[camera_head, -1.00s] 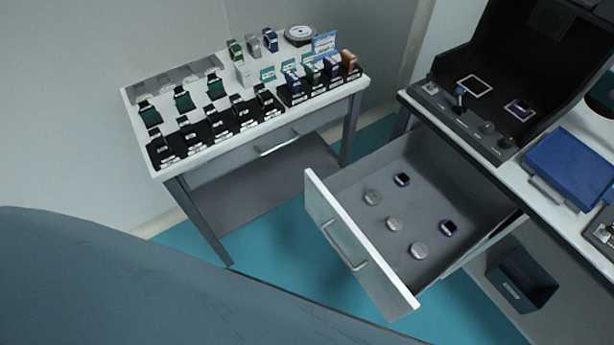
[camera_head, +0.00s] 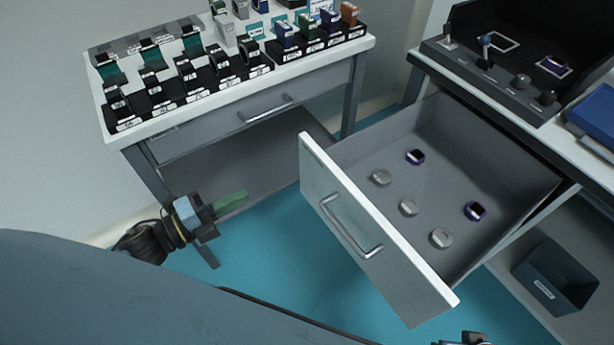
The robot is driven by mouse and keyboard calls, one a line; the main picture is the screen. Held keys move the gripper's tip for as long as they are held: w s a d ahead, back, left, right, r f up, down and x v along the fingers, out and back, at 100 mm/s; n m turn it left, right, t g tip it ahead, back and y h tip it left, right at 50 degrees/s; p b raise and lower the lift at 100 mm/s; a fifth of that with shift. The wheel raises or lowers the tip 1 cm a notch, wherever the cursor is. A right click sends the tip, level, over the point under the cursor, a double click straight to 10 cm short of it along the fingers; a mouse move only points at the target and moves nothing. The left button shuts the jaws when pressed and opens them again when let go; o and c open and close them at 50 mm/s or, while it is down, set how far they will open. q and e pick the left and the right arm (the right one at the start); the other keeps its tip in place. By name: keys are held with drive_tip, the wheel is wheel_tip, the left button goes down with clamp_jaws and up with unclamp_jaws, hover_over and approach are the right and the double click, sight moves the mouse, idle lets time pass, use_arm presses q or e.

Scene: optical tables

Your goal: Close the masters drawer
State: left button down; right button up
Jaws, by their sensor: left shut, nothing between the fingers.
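The open drawer (camera_head: 330,222) is pulled far out of the right-hand table. It has a white top edge on its front and a silver bar handle (camera_head: 352,232). My left gripper (camera_head: 240,197), with green fingers, is shut and empty. It shows left of the drawer front, apart from it, over the teal floor near the left table's leg.
The left table (camera_head: 240,88) holds several watch-like items on black stands and has its own shut drawer (camera_head: 262,112). The right table carries a black open case (camera_head: 500,88) and a blue box (camera_head: 597,122). A dark bin (camera_head: 556,277) sits below. Teal floor lies open before the drawer.

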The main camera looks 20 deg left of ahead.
use_arm(q)
drive_tip(key=b, duration=0.2)
approach(307, 163)
drive_tip(key=x, duration=0.5)
drive_tip(key=shift+w, duration=0.15)
drive_tip(key=shift+x, duration=0.8)
use_arm(e)
wheel_tip(307, 163, up, 7)
drive_tip(key=a, duration=0.2)
drive_tip(key=shift+s+y, duration=0.3)
drive_tip(key=shift+s, duration=0.05)
